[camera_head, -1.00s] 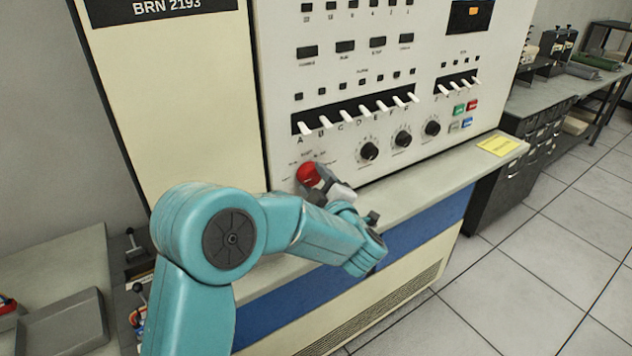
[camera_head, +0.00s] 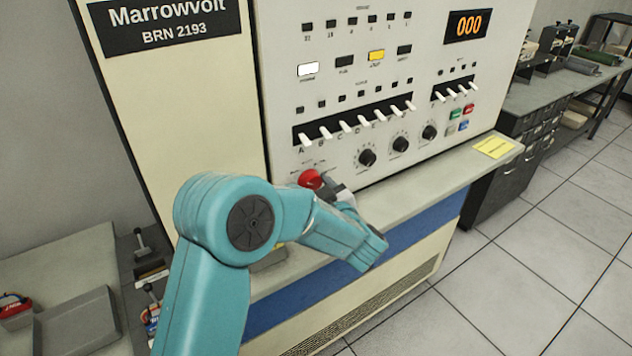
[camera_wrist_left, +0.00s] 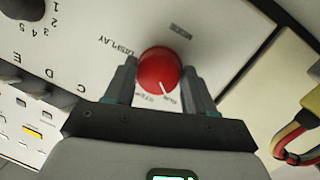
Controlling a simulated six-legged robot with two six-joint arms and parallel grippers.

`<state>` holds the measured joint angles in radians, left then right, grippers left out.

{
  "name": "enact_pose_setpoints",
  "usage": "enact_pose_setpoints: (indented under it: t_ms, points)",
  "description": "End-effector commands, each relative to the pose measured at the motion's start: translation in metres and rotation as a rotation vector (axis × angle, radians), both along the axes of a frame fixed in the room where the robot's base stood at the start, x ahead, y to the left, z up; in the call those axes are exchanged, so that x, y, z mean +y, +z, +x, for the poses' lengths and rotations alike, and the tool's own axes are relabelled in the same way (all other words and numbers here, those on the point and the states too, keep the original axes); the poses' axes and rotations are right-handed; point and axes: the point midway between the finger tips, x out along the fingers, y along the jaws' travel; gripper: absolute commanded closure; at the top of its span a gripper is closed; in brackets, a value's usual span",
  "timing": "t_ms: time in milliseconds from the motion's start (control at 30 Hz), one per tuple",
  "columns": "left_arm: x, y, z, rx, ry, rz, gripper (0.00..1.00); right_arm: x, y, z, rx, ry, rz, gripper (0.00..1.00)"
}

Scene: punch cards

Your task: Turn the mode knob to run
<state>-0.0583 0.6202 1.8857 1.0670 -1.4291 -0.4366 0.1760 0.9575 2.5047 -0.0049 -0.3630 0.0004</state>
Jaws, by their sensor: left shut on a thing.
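The red mode knob (camera_head: 310,179) sits low on the left of the cream console panel, below the row of lettered toggle switches. It also shows in the left wrist view (camera_wrist_left: 158,66), with a white pointer line near its lower edge, toward small print partly hidden by my gripper. The word DISPLAY is printed to its left there. My left gripper (camera_wrist_left: 159,74) has one finger on each side of the knob and is shut on it; in the head view the gripper (camera_head: 333,187) is partly hidden by my forearm. My right gripper is not in view.
Three black dials (camera_head: 399,144) lie right of the knob. White toggle switches (camera_head: 360,122) stick out just above it. A grey ledge (camera_head: 400,196) with a yellow note (camera_head: 494,148) runs below the panel. A white lamp (camera_head: 308,69), a yellow lamp (camera_head: 377,55) and a 000 display (camera_head: 468,25) are lit.

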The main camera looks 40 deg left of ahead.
Motion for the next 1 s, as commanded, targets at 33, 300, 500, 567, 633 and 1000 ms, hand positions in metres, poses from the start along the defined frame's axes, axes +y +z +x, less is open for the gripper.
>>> enact_pose_setpoints:
  t_ms: [33, 300, 500, 567, 633, 1000]
  points:
    - [0.0002, 0.005, 0.0006, 0.016, 0.0, 0.012, 0.76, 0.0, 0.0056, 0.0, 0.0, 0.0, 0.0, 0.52]
    - [0.0003, 0.0039, 0.0007, 0.083, 0.0, 0.04, 0.76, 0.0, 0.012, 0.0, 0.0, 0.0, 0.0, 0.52]
    - [0.0003, 0.0035, 0.0008, 0.093, 0.001, 0.046, 0.76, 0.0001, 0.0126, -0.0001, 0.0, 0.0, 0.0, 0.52]
    - [0.0003, 0.0035, 0.0008, 0.093, 0.001, 0.046, 0.76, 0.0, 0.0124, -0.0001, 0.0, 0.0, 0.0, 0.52]
    - [0.0002, 0.0036, 0.0009, 0.092, 0.0, 0.045, 0.76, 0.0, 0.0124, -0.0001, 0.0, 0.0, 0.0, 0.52]
    - [0.0, 0.0025, 0.0007, 0.094, 0.0, 0.044, 0.2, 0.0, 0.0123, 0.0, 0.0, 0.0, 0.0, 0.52]
